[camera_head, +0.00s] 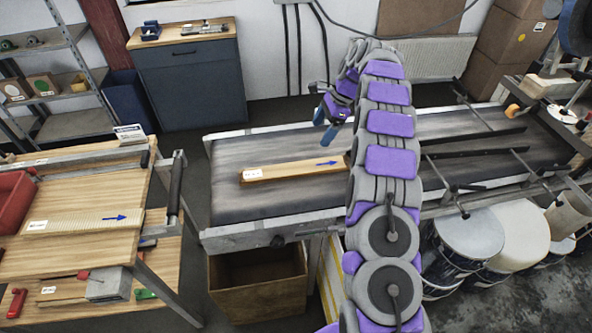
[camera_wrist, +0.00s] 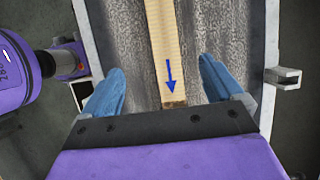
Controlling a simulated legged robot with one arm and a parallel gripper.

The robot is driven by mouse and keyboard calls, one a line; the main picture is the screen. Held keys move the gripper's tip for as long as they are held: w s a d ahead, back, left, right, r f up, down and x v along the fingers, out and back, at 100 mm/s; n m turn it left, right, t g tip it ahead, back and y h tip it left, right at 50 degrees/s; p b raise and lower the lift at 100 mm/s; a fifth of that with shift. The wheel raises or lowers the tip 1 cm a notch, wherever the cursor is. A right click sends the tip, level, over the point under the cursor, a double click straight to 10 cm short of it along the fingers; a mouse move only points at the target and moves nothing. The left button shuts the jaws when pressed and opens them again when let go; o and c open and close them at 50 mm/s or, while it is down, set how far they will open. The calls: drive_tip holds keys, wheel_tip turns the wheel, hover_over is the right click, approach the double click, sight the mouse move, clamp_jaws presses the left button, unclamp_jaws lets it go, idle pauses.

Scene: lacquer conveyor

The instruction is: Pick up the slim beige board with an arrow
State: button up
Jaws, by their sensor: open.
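A slim beige board (camera_head: 290,170) with a blue arrow and a white label lies flat on the dark conveyor belt. In the wrist view the board (camera_wrist: 163,45) runs lengthwise between my fingers, its arrow pointing towards my gripper's base. My gripper (camera_head: 328,112) has blue fingers and is above the belt, near the board's arrow end. In the wrist view my gripper (camera_wrist: 162,72) is open and empty, one finger on each side of the board with gaps. A second beige board with a blue arrow (camera_head: 80,222) lies on the wooden table at left.
The conveyor belt (camera_head: 235,150) is otherwise bare around the board, with dark guide rails (camera_head: 475,140) to the right. A red bin (camera_head: 12,200) stands on the left table. Drums (camera_head: 470,235) stand below the conveyor at right.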

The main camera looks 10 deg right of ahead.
drive_tip(key=f, duration=0.2)
drive_tip(key=b, duration=0.2)
hover_over(296, 168)
drive_tip(key=f, duration=0.7)
drive_tip(key=shift+s+d+f, duration=0.2)
drive_tip(key=shift+d, duration=0.1)
drive_tip(key=d+f, duration=0.1)
drive_tip(key=d+f+b, duration=0.1)
drive_tip(key=d, duration=0.1)
drive_tip(key=shift+d+f, duration=0.1)
drive_tip(key=shift+d, duration=0.2)
drive_tip(key=a+f, duration=0.1)
drive_tip(key=a, duration=0.1)
drive_tip(key=a+f+b, duration=0.1)
drive_tip(key=f, duration=0.1)
drive_tip(key=a+f, duration=0.1)
drive_tip(key=a, duration=0.1)
drive_tip(key=shift+w+a+f+b, duration=0.3)
drive_tip(key=d, duration=0.2)
drive_tip(key=shift+d, duration=0.3)
drive_tip(key=shift+c, duration=0.2)
drive_tip(key=shift+d, duration=0.35)
drive_tip(key=shift+c, duration=1.6)
drive_tip(key=shift+a, duration=1.2)
drive_tip(key=c, duration=0.6)
drive_tip(key=shift+d, duration=0.1)
drive_tip(key=c, duration=0.3)
drive_tip(key=shift+d, duration=0.5)
drive_tip(key=shift+c, duration=0.7)
